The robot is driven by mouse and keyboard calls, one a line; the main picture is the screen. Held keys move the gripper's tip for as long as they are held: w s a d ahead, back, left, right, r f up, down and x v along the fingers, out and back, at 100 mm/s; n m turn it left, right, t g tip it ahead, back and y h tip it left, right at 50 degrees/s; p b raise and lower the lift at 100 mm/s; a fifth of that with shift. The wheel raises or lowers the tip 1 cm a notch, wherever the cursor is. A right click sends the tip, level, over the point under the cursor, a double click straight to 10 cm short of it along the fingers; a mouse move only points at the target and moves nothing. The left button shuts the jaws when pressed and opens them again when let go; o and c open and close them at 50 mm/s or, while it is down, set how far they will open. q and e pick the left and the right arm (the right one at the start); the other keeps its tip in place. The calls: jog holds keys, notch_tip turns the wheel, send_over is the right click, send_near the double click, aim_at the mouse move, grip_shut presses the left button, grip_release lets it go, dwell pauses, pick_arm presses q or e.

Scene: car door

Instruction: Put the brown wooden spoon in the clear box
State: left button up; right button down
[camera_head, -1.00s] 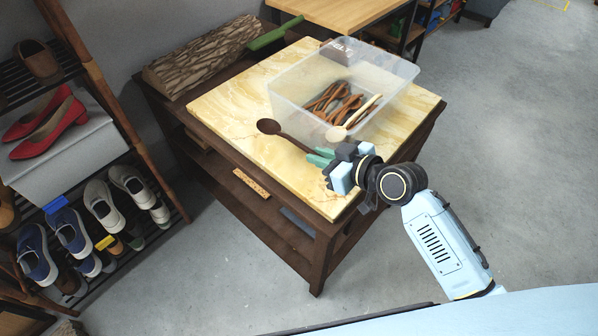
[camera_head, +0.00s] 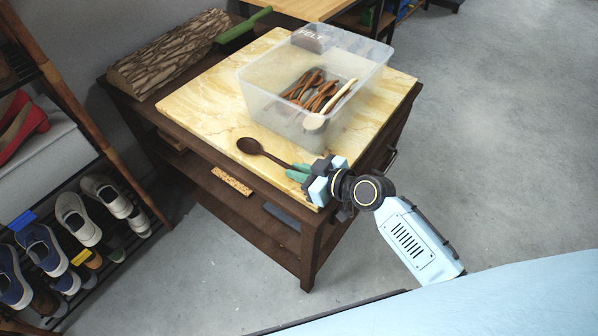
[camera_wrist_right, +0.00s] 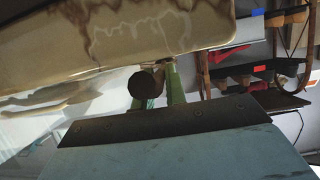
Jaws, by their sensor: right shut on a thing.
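The brown wooden spoon (camera_head: 250,146) has its dark bowl pointing left in the head view and its handle running to my right gripper (camera_head: 300,172). My right gripper is shut on the handle, near the front edge of the marble-topped table. In the right wrist view, a dark rounded part of the spoon (camera_wrist_right: 146,89) shows between the green fingers (camera_wrist_right: 165,85). The clear box (camera_head: 262,96) stands on the table behind the gripper, open at the top. The spoon is outside it. I cannot tell how high the spoon is above the tabletop. My left gripper is not in view.
Several brown utensils and a pale wooden spoon (camera_head: 316,121) are in the box; the pale one leans on its wall. The marble tabletop (camera_head: 215,105) is clear left of the box. A log (camera_head: 168,55) and a green object (camera_head: 243,27) lie behind. A shoe rack (camera_head: 75,215) stands left.

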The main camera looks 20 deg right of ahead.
jog(key=shift+f, duration=0.1)
jog(key=c, duration=1.4)
grip_release()
jog(key=shift+c, duration=0.2)
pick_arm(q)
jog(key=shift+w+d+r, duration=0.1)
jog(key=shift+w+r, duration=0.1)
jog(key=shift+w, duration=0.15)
